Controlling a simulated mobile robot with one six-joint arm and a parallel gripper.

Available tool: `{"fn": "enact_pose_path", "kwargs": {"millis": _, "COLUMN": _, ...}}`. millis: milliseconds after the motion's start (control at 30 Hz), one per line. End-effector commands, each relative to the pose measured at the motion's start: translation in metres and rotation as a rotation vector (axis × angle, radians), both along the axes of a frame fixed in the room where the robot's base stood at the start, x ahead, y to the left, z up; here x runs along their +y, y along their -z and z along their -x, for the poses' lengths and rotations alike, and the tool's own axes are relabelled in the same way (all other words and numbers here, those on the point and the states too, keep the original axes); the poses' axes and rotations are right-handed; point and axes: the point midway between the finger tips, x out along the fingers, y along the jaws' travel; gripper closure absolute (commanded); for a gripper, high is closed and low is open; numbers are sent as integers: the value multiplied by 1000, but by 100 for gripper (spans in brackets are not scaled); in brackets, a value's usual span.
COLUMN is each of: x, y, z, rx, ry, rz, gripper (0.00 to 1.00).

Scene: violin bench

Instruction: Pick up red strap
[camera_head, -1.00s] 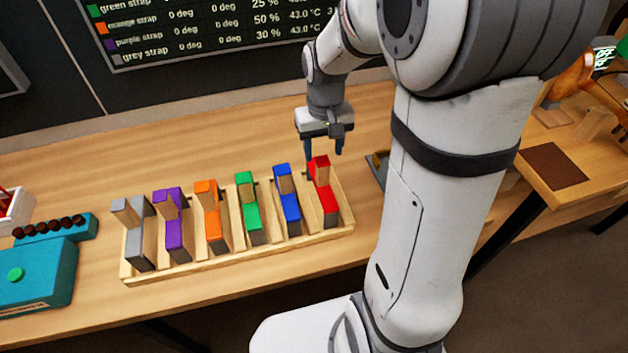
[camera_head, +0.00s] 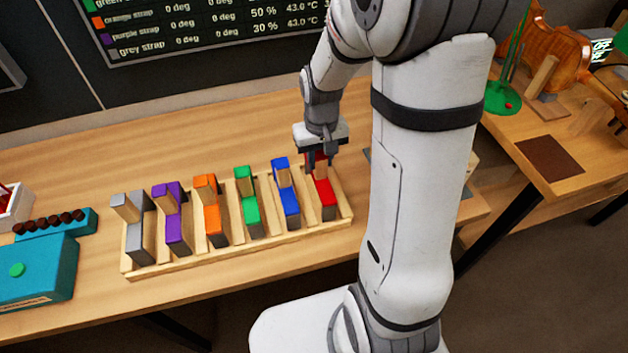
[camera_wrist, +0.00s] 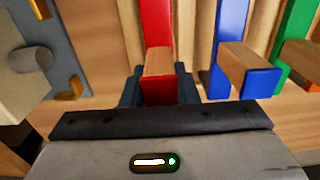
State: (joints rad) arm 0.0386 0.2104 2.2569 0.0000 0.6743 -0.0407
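The red strap (camera_head: 325,193) stands in the rightmost slot of a wooden rack (camera_head: 240,259). It has a red body and a wooden block with a red end at its top. My gripper (camera_head: 319,160) is down at this block, which it partly hides in the head view. In the wrist view my gripper (camera_wrist: 158,88) has one dark finger on each side of the block of the red strap (camera_wrist: 158,25). The fingers look close against its sides, with no clear gap. The strap is still in the rack.
The blue strap (camera_head: 289,200) stands just left of the red one, followed by the green strap (camera_head: 250,208), orange, purple and grey straps. A teal box (camera_head: 40,272) is at far left. Behind the rack the bench (camera_head: 190,135) is bare.

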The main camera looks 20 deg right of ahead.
Motion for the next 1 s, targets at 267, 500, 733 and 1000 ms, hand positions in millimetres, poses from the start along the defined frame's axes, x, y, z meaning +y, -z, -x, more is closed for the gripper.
{"fn": "enact_pose_path", "kwargs": {"millis": 267, "x": 0, "y": 0, "z": 0, "rx": 0, "ry": 1, "rz": 0, "gripper": 97}}
{"fn": "enact_pose_path", "kwargs": {"millis": 500, "x": 0, "y": 0, "z": 0, "rx": 0, "ry": 1, "rz": 0, "gripper": 100}}
{"fn": "enact_pose_path", "kwargs": {"millis": 733, "x": -1, "y": -1, "z": 0, "rx": -1, "ry": 1, "rz": 0, "gripper": 100}}
{"fn": "enact_pose_path", "kwargs": {"millis": 1000, "x": -1, "y": -16, "z": -1, "rx": -6, "ry": 2, "rz": 0, "gripper": 100}}
